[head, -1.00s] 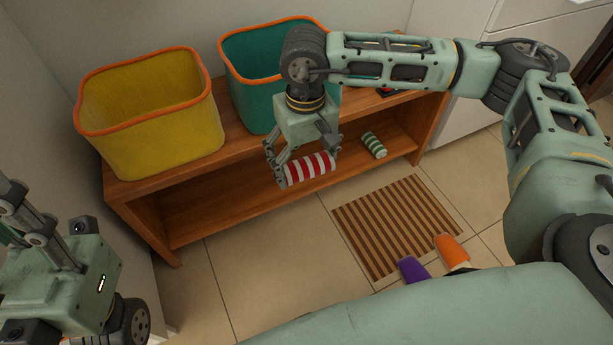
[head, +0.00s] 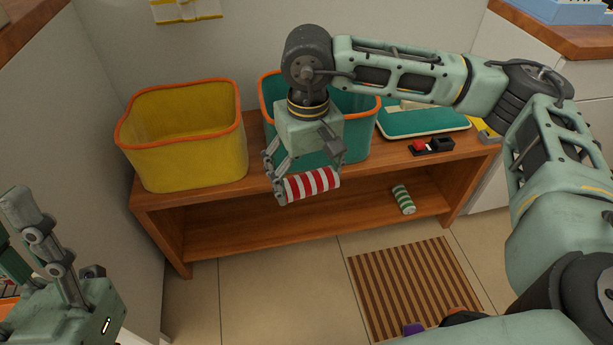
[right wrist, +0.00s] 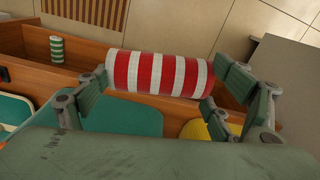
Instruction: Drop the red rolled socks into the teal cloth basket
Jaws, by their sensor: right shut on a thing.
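The red and white striped rolled socks (head: 311,185) are held in my right gripper (head: 306,183), in front of the bench. In the right wrist view the socks (right wrist: 160,74) lie across between the fingers of my right gripper (right wrist: 160,88). The teal cloth basket (head: 356,132) with an orange rim stands on the bench top, behind my right gripper and partly hidden by it. In the right wrist view the teal basket (right wrist: 122,118) shows in part beneath the socks. My left gripper (head: 20,215) shows in part at the left edge; its fingertips are not clear.
A yellow basket (head: 185,155) stands left of the teal one on the wooden bench (head: 260,185). A teal flat case (head: 425,121) and a red and black item (head: 431,147) lie to the right. Green striped socks (head: 404,199) lie on the lower shelf. A striped mat (head: 410,285) is on the floor.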

